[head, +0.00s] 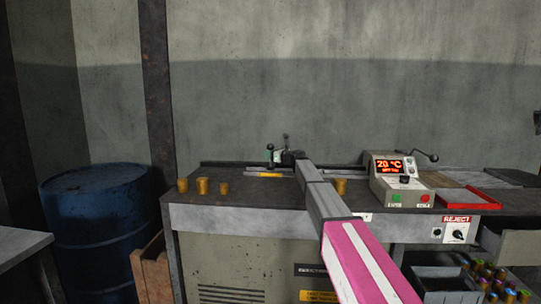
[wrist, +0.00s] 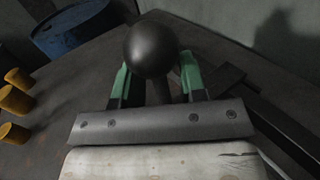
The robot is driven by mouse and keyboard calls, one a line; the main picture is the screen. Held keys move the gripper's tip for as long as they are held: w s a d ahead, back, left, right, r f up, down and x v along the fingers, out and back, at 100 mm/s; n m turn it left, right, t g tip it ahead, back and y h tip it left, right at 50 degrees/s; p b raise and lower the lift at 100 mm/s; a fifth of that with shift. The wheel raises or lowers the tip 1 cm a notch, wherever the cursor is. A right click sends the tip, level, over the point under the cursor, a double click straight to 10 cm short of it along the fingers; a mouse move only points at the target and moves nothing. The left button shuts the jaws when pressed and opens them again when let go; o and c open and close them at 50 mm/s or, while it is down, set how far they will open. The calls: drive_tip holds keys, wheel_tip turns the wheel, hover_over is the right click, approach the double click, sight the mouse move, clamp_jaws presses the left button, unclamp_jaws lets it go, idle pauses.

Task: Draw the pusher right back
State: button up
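A black ball knob (wrist: 152,50) on a short dark stem (wrist: 159,92) fills the middle of the wrist view. I take it to be the pusher's handle. My gripper (wrist: 156,80) has its green-padded fingers on either side of the stem, with a visible gap to each side, so it looks open. The ball partly covers the left finger. In the head view my gripper (head: 270,155) is at the back of the bench, by the rail (head: 240,169), where a yellow billet (head: 270,174) lies. The pusher's far part is hidden.
Several brass-coloured billets (head: 202,186) stand on the bench at left, and another (head: 341,187) stands right of my arm. A control box (head: 398,180) reading 20 °C and a red tray (head: 470,197) are at right. A blue drum (head: 95,225) stands left of the bench.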

drive_tip(key=shift+c, duration=0.3)
clamp_jaws()
drive_tip(key=shift+r, duration=0.1)
drive_tip(key=shift+a, duration=0.1)
drive_tip(key=w+a, duration=0.1)
drive_tip(key=a, duration=3.9)
drive_tip(key=shift+w+r, duration=0.25)
drive_tip(key=shift+w, duration=0.1)
drive_tip(key=shift+a, duration=0.2)
drive_tip(key=shift+o, duration=0.3)
unclamp_jaws()
drive_tip(key=shift+s+f, duration=0.1)
drive_tip(key=shift+s+f, duration=0.1)
drive_tip(key=shift+f, duration=0.05)
